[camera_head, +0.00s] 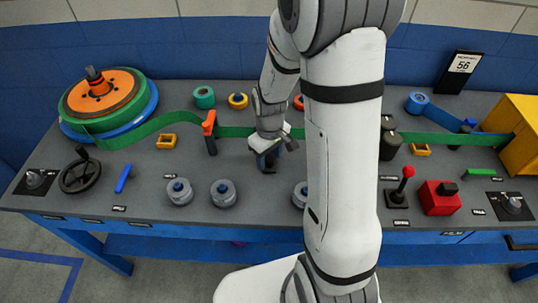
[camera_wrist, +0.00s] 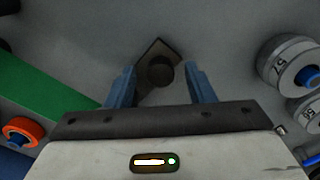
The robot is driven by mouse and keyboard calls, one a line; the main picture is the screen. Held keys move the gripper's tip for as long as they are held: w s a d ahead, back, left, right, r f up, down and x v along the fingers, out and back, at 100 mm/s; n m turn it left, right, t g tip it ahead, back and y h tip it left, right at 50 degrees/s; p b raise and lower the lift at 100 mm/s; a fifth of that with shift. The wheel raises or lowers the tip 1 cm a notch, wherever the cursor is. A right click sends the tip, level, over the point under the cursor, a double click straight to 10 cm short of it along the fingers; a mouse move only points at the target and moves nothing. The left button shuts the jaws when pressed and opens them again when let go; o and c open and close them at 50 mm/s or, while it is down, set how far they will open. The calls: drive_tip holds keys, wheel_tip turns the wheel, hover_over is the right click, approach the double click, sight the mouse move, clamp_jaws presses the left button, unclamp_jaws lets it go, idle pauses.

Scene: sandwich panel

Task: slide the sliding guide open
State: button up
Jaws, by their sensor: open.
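My gripper (camera_head: 268,153) is over the middle of the grey bench, pointing down, just in front of the green band (camera_head: 160,123). In the wrist view my gripper (camera_wrist: 160,68) is open, with its two blue fingers on either side of a dark round knob (camera_wrist: 160,72) on a dark plate. The knob looks like the sliding guide, but no label on it can be read. Gaps show between the knob and both fingers. In the head view a dark block (camera_head: 268,166) shows beneath the fingers, mostly hidden by them.
Grey numbered dials (camera_wrist: 290,65) stand to the right in the wrist view. An orange-topped lever (camera_head: 210,130) stands left of my gripper. A green and orange reel (camera_head: 104,100) is at the far left. A red box (camera_head: 438,198) and yellow housing (camera_head: 520,130) are at the right.

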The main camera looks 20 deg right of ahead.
drive_tip(key=shift+c, duration=0.4)
clamp_jaws()
drive_tip(key=shift+s+a+f, duration=0.15)
drive_tip(key=shift+s, duration=0.3)
drive_tip(key=shift+s+a, duration=0.15)
drive_tip(key=shift+s, duration=0.5)
drive_tip(key=shift+c, duration=0.4)
unclamp_jaws()
drive_tip(key=shift+a, duration=0.1)
drive_tip(key=shift+o, duration=0.8)
drive_tip(key=shift+r, duration=0.2)
